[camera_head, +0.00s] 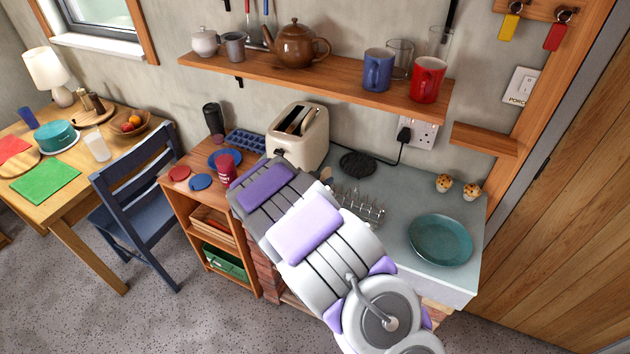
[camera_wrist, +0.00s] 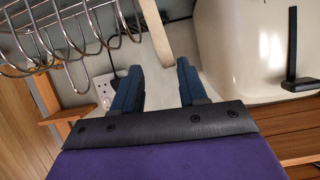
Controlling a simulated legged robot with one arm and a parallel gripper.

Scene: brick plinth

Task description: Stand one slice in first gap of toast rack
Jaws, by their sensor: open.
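The wire toast rack (camera_head: 362,206) stands on the grey-green worktop, partly behind my arm. In the wrist view its wire loops (camera_wrist: 62,38) fill the upper left. A thin tan piece, seen edge-on and looking like a bread slice (camera_wrist: 154,30), is ahead of my gripper (camera_wrist: 158,66), in line with the space between the blue fingers. The fingers are apart, and I see no grip on it. In the head view a small tan piece (camera_head: 326,174) shows beside my arm; my fingers are hidden there. The cream toaster (camera_head: 306,150) stands left of the rack.
A teal plate (camera_head: 440,240) and two muffins (camera_head: 443,183) are on the worktop's right. A black round mat (camera_head: 357,163) lies behind the rack. A shelf (camera_head: 330,84) with mugs and a teapot hangs above. The toaster's side (camera_wrist: 240,45) is close on the wrist view's right.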

